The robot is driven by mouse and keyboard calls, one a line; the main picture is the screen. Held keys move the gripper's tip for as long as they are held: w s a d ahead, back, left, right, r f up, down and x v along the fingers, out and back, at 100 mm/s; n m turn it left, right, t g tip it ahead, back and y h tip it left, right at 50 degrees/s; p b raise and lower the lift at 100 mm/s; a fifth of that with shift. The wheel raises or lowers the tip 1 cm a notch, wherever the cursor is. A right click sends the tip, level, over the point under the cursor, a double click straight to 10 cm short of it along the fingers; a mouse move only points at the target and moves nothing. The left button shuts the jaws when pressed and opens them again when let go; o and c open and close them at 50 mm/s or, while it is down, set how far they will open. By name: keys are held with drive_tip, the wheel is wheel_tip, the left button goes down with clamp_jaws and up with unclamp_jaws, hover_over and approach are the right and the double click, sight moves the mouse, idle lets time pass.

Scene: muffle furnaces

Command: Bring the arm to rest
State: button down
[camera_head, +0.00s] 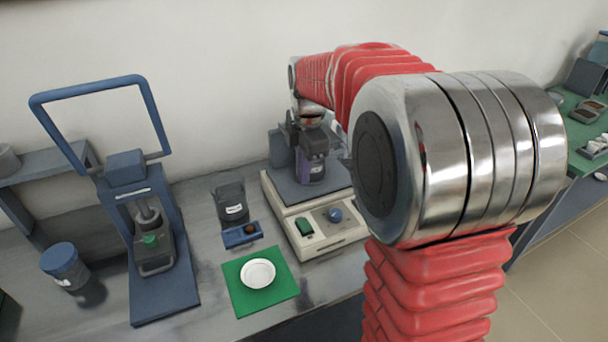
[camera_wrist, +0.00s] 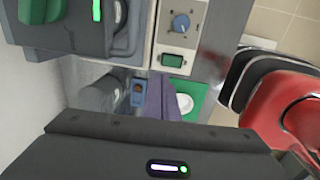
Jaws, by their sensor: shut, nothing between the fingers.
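My arm reaches forward and bends over the bench in the head view.
The beige device (camera_head: 330,232) has a green switch and blue knob. A green mat (camera_head: 240,297) carries a white dish (camera_head: 258,273). A dark labelled container (camera_head: 231,203) and blue tray (camera_head: 242,236) stand beside it. A blue press (camera_head: 152,240) and blue jar (camera_head: 65,264) are left.

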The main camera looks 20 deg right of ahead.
idle(0.3)
drive_tip(key=s+a+m+t, duration=0.1)
drive_tip(key=s+a+m, duration=0.2)
drive_tip(key=s+m, duration=0.3)
drive_tip(key=s+a+r+m+t, duration=0.1)
drive_tip(key=s+a+m, duration=0.3)
drive_tip(key=s, duration=0.6)
drive_tip(key=s+a+r+m+t, duration=0.1)
drive_tip(key=s+a+m+t, duration=0.1)
drive_tip(key=s+m, duration=0.6)
drive_tip(key=shift+a+r, duration=0.2)
drive_tip(key=shift+a, duration=0.55)
drive_tip(key=c, duration=2.5)
unclamp_jaws()
